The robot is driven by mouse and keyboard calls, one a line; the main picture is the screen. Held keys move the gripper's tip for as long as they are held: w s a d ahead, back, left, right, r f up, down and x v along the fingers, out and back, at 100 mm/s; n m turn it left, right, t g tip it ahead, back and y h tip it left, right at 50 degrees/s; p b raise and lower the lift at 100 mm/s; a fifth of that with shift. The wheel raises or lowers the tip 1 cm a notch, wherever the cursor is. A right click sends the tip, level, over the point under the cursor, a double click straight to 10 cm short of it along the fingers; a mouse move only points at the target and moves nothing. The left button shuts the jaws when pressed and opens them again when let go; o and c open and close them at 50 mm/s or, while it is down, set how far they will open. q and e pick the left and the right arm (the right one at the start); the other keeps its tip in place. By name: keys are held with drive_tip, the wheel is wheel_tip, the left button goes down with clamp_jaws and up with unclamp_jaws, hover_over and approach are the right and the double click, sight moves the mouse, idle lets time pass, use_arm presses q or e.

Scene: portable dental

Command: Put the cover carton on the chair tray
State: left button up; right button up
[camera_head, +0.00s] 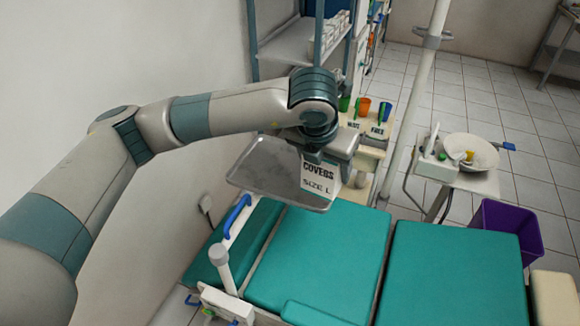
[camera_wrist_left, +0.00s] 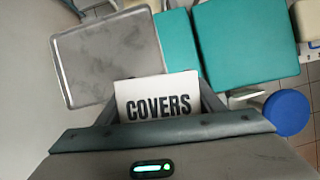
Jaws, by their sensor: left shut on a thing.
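The cover carton (camera_head: 320,177) is white with black lettering "COVERS SIZE L". My left gripper (camera_head: 325,156) is shut on it, and the carton hangs below the wrist. In the left wrist view the carton (camera_wrist_left: 157,98) sits between the two fingers of the left gripper (camera_wrist_left: 160,112). The chair tray (camera_head: 262,178) is a bare grey metal tray just left of the carton in the head view. The tray (camera_wrist_left: 107,62) shows ahead and to the left in the wrist view, empty. I cannot tell whether the carton touches it. My right gripper is out of view.
The teal dental chair (camera_head: 318,262) lies below and right of the tray. A stand with colored cups (camera_head: 364,107) is behind the wrist. A white pole (camera_head: 419,80), a spittoon bowl (camera_head: 468,152) and a purple bin (camera_head: 508,226) stand to the right. A wall is at left.

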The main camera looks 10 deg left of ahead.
use_arm(q)
drive_tip(key=shift+w+d+r+n+y, duration=0.3)
drive_tip(key=shift+w+d+n, duration=0.15)
drive_tip(key=shift+n, duration=0.25)
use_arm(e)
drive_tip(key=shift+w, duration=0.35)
use_arm(q)
drive_tip(key=shift+a, duration=0.1)
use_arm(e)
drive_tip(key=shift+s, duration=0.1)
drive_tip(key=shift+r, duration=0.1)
